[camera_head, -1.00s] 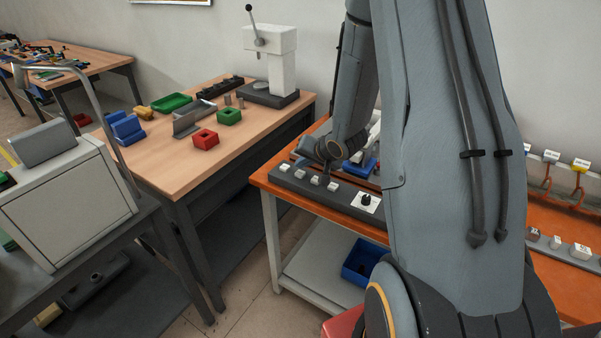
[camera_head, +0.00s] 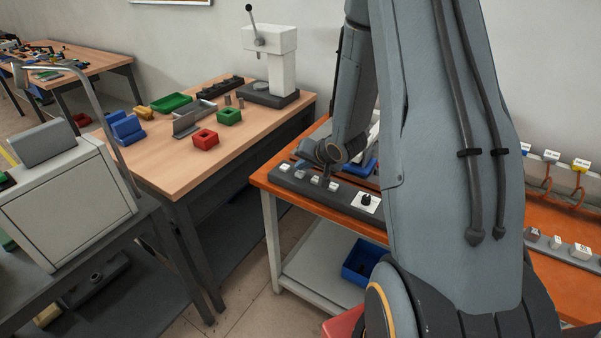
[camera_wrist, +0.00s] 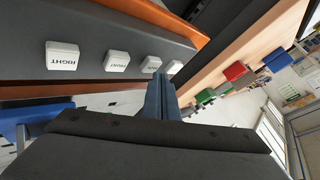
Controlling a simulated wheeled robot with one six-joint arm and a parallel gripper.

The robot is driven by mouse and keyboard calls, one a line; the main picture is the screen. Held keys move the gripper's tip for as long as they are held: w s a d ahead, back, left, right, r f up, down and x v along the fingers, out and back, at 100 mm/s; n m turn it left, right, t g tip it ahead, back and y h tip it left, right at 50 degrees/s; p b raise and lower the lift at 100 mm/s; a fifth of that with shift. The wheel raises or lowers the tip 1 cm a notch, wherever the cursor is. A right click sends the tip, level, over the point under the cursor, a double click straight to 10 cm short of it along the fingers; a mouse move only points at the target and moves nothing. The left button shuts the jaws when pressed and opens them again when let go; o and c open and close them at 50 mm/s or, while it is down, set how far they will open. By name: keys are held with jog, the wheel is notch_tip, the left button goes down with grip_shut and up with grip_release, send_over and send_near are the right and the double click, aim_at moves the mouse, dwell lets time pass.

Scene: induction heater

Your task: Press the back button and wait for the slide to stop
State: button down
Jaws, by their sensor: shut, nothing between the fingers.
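A dark control bar (camera_head: 349,196) with a row of several white buttons lies along the front of the orange bench. In the wrist view, the leftmost button (camera_wrist: 62,56) reads RIGHT. The button beside it (camera_wrist: 117,61) has a small label that looks like FRONT. A third button (camera_wrist: 150,64), its label hard to read, sits just beyond my fingertips, and a fourth (camera_wrist: 175,67) is farther right. My gripper (camera_wrist: 161,82) is shut and empty, its tips close to the third button. I cannot tell whether they touch it. My arm hides most of the slide.
A black knob on a white plate (camera_head: 366,200) sits on the same bar. A wooden table (camera_head: 165,165) at left holds a red block (camera_head: 205,139), a green block (camera_head: 229,117) and a press (camera_head: 270,65). A blue bin (camera_head: 359,262) is on the shelf below.

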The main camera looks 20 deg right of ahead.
aim_at(302, 175)
jog(key=shift+f, duration=0.5)
dwell(0.7)
jog(key=shift+r, duration=0.1)
jog(key=shift+r+p, duration=0.9)
notch_tip(302, 175, up, 6)
jog(key=p, duration=0.6)
dwell(0.6)
